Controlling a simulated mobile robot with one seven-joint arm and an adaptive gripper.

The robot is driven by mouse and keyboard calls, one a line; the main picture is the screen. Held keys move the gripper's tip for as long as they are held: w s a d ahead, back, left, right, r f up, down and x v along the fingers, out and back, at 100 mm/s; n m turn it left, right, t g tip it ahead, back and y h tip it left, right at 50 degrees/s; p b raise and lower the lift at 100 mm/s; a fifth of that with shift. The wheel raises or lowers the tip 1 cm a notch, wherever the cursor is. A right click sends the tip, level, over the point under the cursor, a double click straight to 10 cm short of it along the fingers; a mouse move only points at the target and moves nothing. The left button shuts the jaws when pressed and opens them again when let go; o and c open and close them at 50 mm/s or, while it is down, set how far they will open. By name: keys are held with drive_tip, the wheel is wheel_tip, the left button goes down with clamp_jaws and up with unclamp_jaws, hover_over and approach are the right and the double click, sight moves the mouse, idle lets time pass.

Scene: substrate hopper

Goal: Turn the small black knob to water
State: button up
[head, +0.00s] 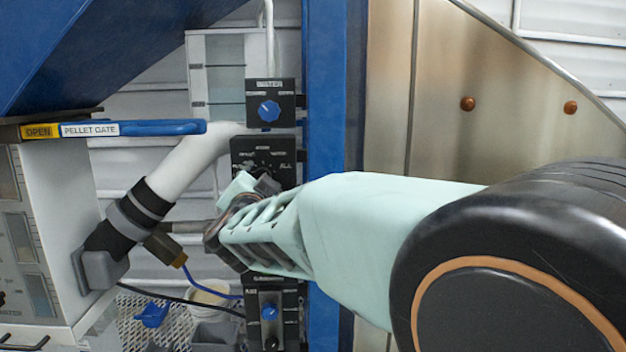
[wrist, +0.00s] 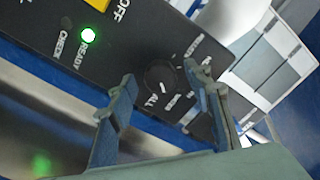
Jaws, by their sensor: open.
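The small black knob (wrist: 160,77) sits on a black panel (wrist: 125,45) with white lettering around it. My gripper (wrist: 161,76) is open, with one finger on each side of the knob in the wrist view. I cannot tell whether the fingers touch it. In the head view my gripper (head: 254,185) is in front of the lower part of the dial panel (head: 262,150) and hides the knob there.
A green READY light (wrist: 88,36) glows on the panel. In the head view a blue-knobbed box (head: 288,90) is above the dial panel and another blue-knobbed panel (head: 268,300) below. A blue post (head: 325,120) is to the right. A pellet gate handle (head: 165,127) is to the left.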

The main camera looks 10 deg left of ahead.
drive_tip(key=v, duration=0.7)
drive_tip(key=shift+s, duration=0.2)
